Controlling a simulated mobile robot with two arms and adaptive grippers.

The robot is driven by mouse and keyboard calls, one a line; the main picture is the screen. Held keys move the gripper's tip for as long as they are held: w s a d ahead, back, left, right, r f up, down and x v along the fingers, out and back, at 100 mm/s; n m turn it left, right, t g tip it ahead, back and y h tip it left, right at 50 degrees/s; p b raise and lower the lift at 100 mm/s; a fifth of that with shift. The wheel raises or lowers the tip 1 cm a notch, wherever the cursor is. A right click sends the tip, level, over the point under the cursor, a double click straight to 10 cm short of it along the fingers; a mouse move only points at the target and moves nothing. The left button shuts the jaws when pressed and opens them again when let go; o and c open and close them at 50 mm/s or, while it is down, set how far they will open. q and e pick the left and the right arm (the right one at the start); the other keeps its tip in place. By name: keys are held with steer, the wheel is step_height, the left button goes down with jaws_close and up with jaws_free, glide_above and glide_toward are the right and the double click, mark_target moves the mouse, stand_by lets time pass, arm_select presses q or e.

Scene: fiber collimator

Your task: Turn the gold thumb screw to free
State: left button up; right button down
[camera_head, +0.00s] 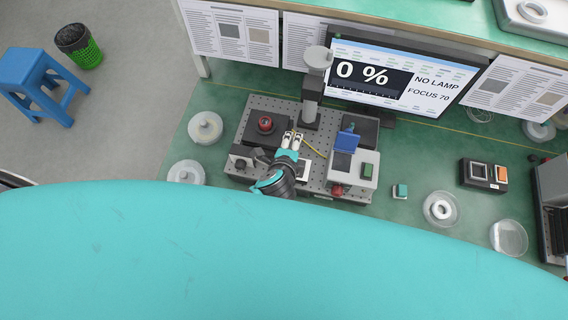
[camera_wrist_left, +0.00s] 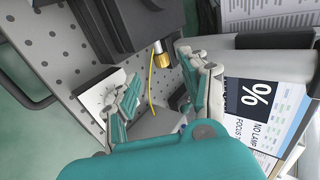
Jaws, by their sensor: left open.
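The gold thumb screw (camera_wrist_left: 161,58) shows in the left wrist view, below the edge of a dark block (camera_wrist_left: 140,25). A thin yellow fiber (camera_wrist_left: 151,90) trails beneath it. My left gripper (camera_wrist_left: 152,66) is open, with one teal-and-grey finger on either side of the screw in that view; I cannot tell if either touches it. In the head view my left gripper (camera_head: 292,139) is over the perforated metal plate (camera_head: 281,110). I cannot pick out the gold screw there. My right gripper is not in view.
A grey post (camera_head: 312,95) stands behind the gripper. A block with a red knob (camera_head: 265,123) is to its left, and a box with a blue flap (camera_head: 347,141) to its right. The monitor (camera_head: 400,82) reads 0 %, NO LAMP, FOCUS 70. Round dishes lie around the green bench.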

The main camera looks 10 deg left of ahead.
arm_select(q)
steer(key=b+v, duration=0.1)
steer(key=v, duration=1)
steer(key=shift+s+r+b, duration=0.2)
steer(key=shift+s+b, duration=0.05)
steer(key=shift+b, duration=0.1)
